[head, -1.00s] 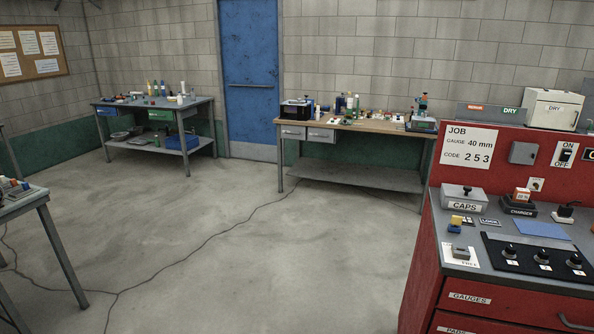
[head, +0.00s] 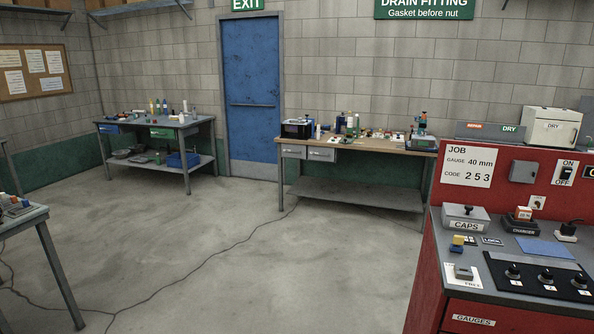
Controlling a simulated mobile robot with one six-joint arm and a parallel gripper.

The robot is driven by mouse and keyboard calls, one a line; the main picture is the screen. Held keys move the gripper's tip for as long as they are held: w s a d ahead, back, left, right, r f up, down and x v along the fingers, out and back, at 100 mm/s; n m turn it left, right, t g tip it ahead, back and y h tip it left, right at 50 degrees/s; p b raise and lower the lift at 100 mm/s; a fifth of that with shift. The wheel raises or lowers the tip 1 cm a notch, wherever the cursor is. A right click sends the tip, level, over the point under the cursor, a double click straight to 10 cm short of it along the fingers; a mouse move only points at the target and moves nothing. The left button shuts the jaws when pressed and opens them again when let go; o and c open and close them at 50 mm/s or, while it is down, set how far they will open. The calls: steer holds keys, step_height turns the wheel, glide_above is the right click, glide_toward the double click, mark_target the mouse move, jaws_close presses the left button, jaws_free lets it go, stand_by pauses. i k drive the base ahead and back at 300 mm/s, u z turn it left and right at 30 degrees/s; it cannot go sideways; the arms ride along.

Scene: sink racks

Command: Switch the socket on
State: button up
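A wall switch (head: 567,173) with a black toggle sits on a white plate marked ON above and OFF below, on the red panel at the right. The toggle is too small to tell which way it is set. A white socket (head: 537,202) is on the same panel, below and left of the switch. Below the switch, a black plug-like piece (head: 567,231) stands on the grey top, apart from the socket. My gripper is not in view.
The red cabinet's grey top holds a CAPS box (head: 466,217), a charger (head: 520,223), a blue mat (head: 541,246) and a black knob panel (head: 540,274). Workbenches (head: 360,145) stand along the back.

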mark_target(566, 173)
steer(key=z, duration=4.15)
steer(key=i, duration=0.1)
steer(key=u, duration=2.8)
